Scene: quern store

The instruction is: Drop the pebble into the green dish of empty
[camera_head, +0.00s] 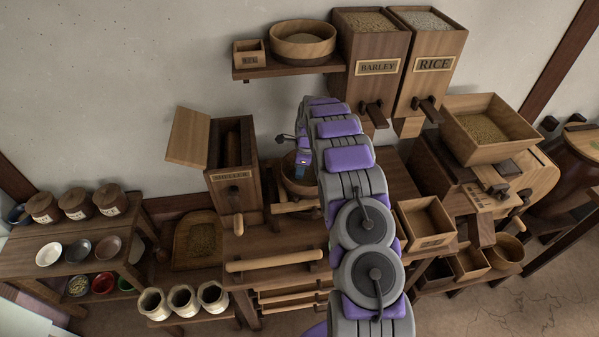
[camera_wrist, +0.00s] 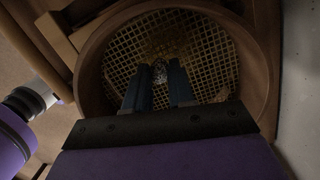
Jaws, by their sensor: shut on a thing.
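My gripper (camera_wrist: 160,80) is shut on a small grey speckled pebble (camera_wrist: 160,70), held at the fingertips over a round wooden sieve (camera_wrist: 88,75) with a mesh bottom. In the head view my gripper (camera_head: 302,165) is at the sieve (camera_head: 290,178), partly hidden by my arm; the pebble cannot be made out there. The green dish (camera_head: 125,285) is on the lower shelf of the left bench, partly hidden by the bench frame. Its inside looks dark.
A red dish (camera_head: 103,283) and a bowl of grains (camera_head: 78,286) are beside the green dish. White, grey and brown bowls stand on the bench top (camera_head: 28,262) above. A wooden sheller (camera_head: 232,165) stands between sieve and bench. Several open jars (camera_head: 183,300) stand in front.

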